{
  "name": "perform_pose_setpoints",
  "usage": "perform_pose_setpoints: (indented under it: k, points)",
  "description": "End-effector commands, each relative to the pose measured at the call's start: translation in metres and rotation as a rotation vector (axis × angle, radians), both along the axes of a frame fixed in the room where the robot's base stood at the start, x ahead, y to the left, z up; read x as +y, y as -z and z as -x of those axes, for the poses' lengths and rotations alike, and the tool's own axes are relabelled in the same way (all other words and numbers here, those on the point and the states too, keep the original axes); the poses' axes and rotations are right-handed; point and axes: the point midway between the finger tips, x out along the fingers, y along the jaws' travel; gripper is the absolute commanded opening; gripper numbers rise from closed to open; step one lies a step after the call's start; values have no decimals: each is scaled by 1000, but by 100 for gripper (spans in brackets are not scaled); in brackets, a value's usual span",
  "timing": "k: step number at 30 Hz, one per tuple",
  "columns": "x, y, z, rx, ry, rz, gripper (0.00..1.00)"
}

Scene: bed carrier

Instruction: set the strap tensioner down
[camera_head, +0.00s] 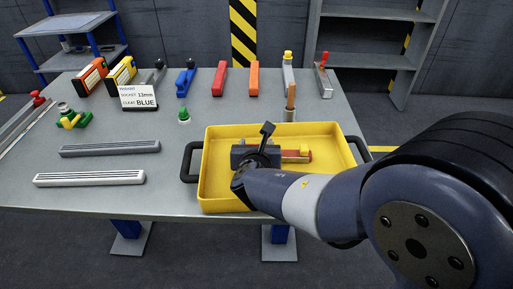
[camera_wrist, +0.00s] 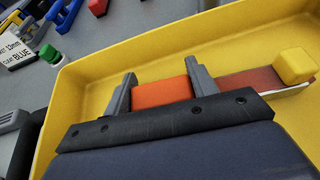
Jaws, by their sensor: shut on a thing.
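My gripper (camera_head: 262,156) is low inside the yellow tray (camera_head: 340,151), over its middle. In the wrist view, the two grey fingers (camera_wrist: 158,80) are shut on an orange-red piece, which I take as the strap tensioner (camera_wrist: 161,92). A darker red-brown bar with a yellow block (camera_wrist: 295,66) shows just beyond the right finger; whether it is one piece with the held part I cannot tell. In the head view the red bar (camera_head: 295,156) sticks out to the right of my gripper. My gripper hides the rest. Whether it touches the tray floor is unclear.
The tray has black side handles and free floor around my gripper. A row of blue, red and orange tools (camera_head: 219,79) stands along the back. A brown-handled tool (camera_head: 291,100) stands behind the tray. Grey bars (camera_head: 90,178), a green bottle (camera_head: 184,115) and a sign (camera_head: 139,93) are left.

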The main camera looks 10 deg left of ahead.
Motion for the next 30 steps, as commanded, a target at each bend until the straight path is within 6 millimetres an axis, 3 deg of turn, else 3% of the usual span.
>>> perform_pose_setpoints:
  k: [9, 10, 17, 28, 30]
  points:
    - [0, 3, 0, -1, 0, 0, 26]
    - [0, 2, 0, 0, 0, 0, 57]
    - [0, 2, 0, 0, 0, 0, 76]
    - [0, -4, 1, 0, 0, 0, 76]
    - [-1, -7, 11, 0, -3, -1, 76]
